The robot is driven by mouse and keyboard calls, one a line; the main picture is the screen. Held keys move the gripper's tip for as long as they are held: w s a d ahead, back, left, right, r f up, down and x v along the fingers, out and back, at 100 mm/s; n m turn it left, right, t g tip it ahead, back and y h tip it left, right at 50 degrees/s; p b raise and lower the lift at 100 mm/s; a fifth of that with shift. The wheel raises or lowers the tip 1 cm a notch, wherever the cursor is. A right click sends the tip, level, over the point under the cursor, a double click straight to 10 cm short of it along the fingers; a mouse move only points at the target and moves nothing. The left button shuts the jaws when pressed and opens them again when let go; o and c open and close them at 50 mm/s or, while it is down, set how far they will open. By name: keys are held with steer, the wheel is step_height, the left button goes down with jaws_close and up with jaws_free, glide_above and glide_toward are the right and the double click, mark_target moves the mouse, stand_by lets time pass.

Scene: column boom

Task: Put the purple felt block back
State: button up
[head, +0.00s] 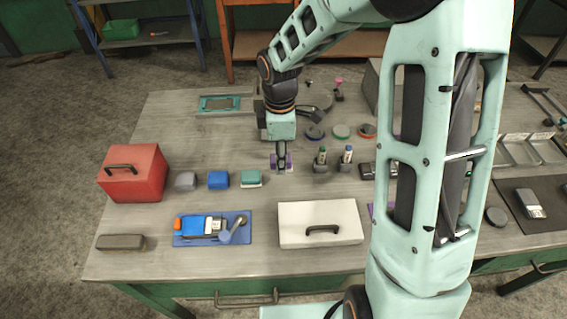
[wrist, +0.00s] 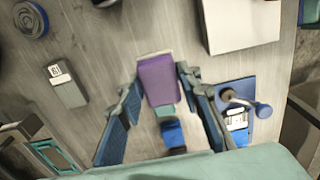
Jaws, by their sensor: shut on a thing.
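The purple felt block (wrist: 158,80) is between the two fingers of my gripper (wrist: 161,86) in the wrist view. In the head view my gripper (head: 281,158) points down over the workbench, and purple edges of the block (head: 288,163) show on both sides of the fingers. My gripper is shut on it. A row of a grey block (head: 185,181), a blue block (head: 218,180) and a teal block (head: 251,178) lies just left of it. I cannot tell whether the purple block touches the bench.
A white box (head: 320,232) and a blue mat with tools (head: 242,237) lie in front. A red box (head: 133,174) stands left. Two small holders with bottles (head: 321,166) stand close right of my gripper. My arm hides part of a purple item (head: 372,209) and the bench's right side.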

steer(key=w+f, duration=0.1)
steer(key=f, duration=0.1)
steer(key=w+f, duration=0.1)
steer(key=w, duration=0.1)
steer(key=w+d+f, duration=0.1)
steer(key=f, duration=0.1)
steer(key=shift+w+f+p, duration=0.15)
steer(key=shift+f+p, duration=0.15)
steer(key=shift+f, duration=1.5)
steer(key=shift+f, duration=0.25)
steer(key=o, duration=1.1)
steer(key=shift+r, duration=0.1)
steer(key=shift+r, duration=0.1)
step_height(320, 180, up, 12)
steer(key=shift+r, duration=0.1)
